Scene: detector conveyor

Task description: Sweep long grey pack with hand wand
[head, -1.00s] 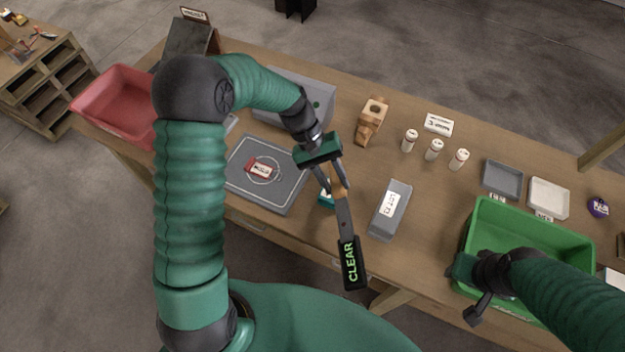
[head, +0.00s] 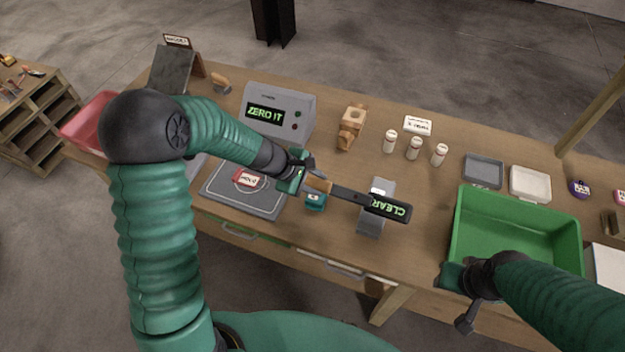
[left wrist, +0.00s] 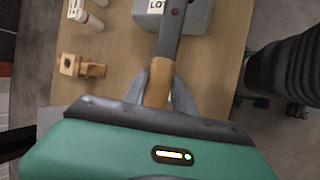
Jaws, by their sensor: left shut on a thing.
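My left gripper (head: 314,179) is shut on the tan handle of the hand wand (head: 352,194). The wand points right, and its black end reads "CLEAR" in green letters. That end is over the long grey pack (head: 371,220) on the table and hides its middle; I cannot tell if they touch. In the left wrist view, the wand's handle (left wrist: 158,85) sits between the fingers, and part of the grey pack (left wrist: 197,18) shows at the top. My right gripper (head: 462,298) is at the near left corner of the green bin; its finger opening is unclear.
A grey box (head: 292,121) shows "ZERO IT". A grey mat (head: 222,190) holds a red-and-white pack (head: 246,179); a small teal object (head: 315,202) lies beside it. White bottles (head: 414,148), a wooden piece (head: 351,128), two small trays (head: 483,172) and the green bin (head: 456,225) surround the pack.

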